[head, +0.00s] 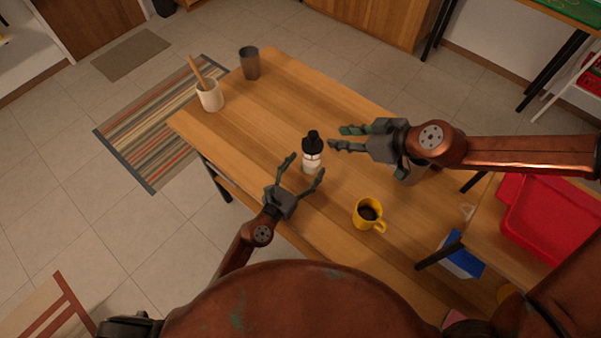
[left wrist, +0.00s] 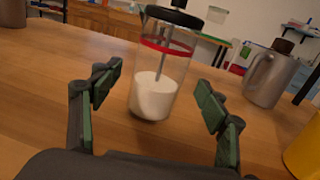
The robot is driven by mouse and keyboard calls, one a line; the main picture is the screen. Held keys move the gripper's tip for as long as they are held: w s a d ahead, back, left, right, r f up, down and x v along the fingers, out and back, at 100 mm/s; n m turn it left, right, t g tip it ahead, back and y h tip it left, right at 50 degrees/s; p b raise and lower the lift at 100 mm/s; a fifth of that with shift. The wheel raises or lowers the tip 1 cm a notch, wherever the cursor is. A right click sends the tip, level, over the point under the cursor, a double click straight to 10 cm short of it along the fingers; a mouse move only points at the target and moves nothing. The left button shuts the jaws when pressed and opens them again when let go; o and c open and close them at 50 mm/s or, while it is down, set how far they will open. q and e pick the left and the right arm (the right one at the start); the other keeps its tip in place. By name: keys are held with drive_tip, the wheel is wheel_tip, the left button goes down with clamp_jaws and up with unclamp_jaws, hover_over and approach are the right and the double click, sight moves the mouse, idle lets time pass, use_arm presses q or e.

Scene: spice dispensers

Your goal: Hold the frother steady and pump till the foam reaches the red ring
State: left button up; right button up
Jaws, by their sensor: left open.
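The frother (head: 311,164) stands upright on the wooden table, a clear glass with a black lid and knob. In the left wrist view the frother (left wrist: 153,88) shows a rod inside, white milk (left wrist: 153,97) in the lower part and a red ring (left wrist: 166,48) near the top. The milk surface is clearly below the ring. My left gripper (head: 306,165) is open, its fingers spread on either side of the frother with gaps in the wrist view. My right gripper (head: 338,138) is open and empty, right of the frother's lid and apart from it.
A yellow mug (head: 367,214) of dark drink stands near the front. A metal jug (left wrist: 270,76) stands right of the frother. A white cup (head: 210,97) with a wooden stick and a dark cup (head: 250,64) stand at the far left end. A red tray (head: 550,220) is at right.

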sight(312, 157)
use_arm(q)
drive_tip(key=shift+x, duration=2.1)
drive_tip(key=c, duration=1.5)
drive_tip(key=shift+c, duration=0.2)
use_arm(e)
drive_tip(key=shift+o, duration=0.4)
